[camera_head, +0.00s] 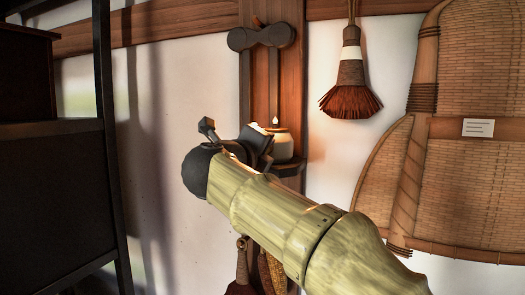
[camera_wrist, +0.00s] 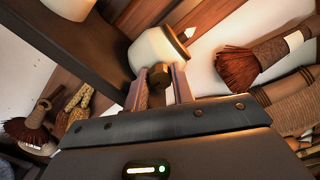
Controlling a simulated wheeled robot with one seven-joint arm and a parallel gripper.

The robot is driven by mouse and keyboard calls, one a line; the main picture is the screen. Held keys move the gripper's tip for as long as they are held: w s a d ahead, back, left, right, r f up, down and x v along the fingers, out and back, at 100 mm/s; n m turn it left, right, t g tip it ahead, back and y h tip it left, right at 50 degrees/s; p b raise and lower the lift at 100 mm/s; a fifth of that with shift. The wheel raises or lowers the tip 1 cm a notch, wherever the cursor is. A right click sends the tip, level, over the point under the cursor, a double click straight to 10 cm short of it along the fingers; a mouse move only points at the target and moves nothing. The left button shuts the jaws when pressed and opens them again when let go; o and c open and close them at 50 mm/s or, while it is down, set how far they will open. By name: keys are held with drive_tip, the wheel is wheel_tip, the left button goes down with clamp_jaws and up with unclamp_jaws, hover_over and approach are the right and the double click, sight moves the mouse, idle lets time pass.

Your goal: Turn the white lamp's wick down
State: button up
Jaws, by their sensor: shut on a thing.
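The white lamp (camera_head: 283,147) stands on a small dark wall shelf (camera_head: 289,168) against a wooden post, a small pale flame (camera_head: 275,122) at its top. My gripper (camera_head: 264,140) reaches it from the left and hides part of its body. In the wrist view the lamp's rounded white body (camera_wrist: 158,52) lies just beyond the fingertips, and its flame (camera_wrist: 190,32) shows at the upper right. A dark wick knob (camera_wrist: 158,74) sticks out from the lamp towards me. My gripper (camera_wrist: 160,88) has one finger on each side of the knob and is shut on it.
A brown-bristled brush (camera_head: 350,85) and large woven baskets (camera_head: 475,110) hang on the wall to the right. A dark bracket (camera_head: 262,36) is above the lamp. A dark rack (camera_head: 108,130) stands at the left. Corn cobs (camera_head: 272,272) hang below the shelf.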

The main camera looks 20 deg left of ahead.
drive_tip(key=o, duration=1)
drive_tip(key=shift+f, duration=0.1)
drive_tip(key=s+b, duration=0.1)
drive_tip(key=s, duration=0.4)
drive_tip(key=s+a+b, duration=0.1)
drive_tip(key=s+b, duration=0.1)
drive_tip(key=s, duration=0.4)
drive_tip(key=s+b, duration=0.1)
drive_tip(key=s, duration=0.5)
drive_tip(key=shift+s+a, duration=0.15)
